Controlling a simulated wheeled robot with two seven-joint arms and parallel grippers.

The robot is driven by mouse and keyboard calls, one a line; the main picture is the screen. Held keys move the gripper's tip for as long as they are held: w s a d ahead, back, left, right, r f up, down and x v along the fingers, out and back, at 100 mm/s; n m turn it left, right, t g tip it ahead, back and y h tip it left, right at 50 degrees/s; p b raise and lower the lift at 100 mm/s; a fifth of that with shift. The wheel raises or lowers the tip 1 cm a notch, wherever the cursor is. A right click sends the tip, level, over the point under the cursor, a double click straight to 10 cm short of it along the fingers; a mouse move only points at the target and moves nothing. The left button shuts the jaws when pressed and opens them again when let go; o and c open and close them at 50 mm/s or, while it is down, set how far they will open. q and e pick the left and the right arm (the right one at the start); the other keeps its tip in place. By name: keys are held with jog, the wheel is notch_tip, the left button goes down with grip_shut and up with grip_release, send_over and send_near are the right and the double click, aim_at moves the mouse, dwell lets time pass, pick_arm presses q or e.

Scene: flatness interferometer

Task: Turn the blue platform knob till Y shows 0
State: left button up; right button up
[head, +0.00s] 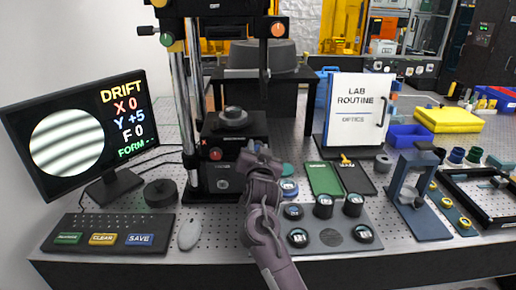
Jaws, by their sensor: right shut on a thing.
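The monitor (84,133) at the left reads DRIFT, X 0, Y +5, F 0 and FORM with dashes, beside a round patch of tilted, curved fringes. The interferometer platform (234,135) stands at the foot of the twin columns with a dark round piece (233,115) on top. A red knob (215,154) shows on its front left. My right gripper (258,157) is shut at the platform's front right. The blue platform knob is hidden behind the gripper and appears to be in its jaws. My left gripper is out of view.
A keypad (110,233) with CLEAR and SAVE keys and a grey mouse (189,234) lie at the front left. A tray of dark round pieces (331,237) sits right of my forearm. A blue stand (417,193) is further right.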

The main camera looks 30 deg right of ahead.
jog(key=shift+n+p, duration=5.5)
jog(key=shift+n, duration=0.1)
jog(key=o, duration=1)
jog(key=shift+c, duration=0.2)
jog(key=shift+a, duration=0.1)
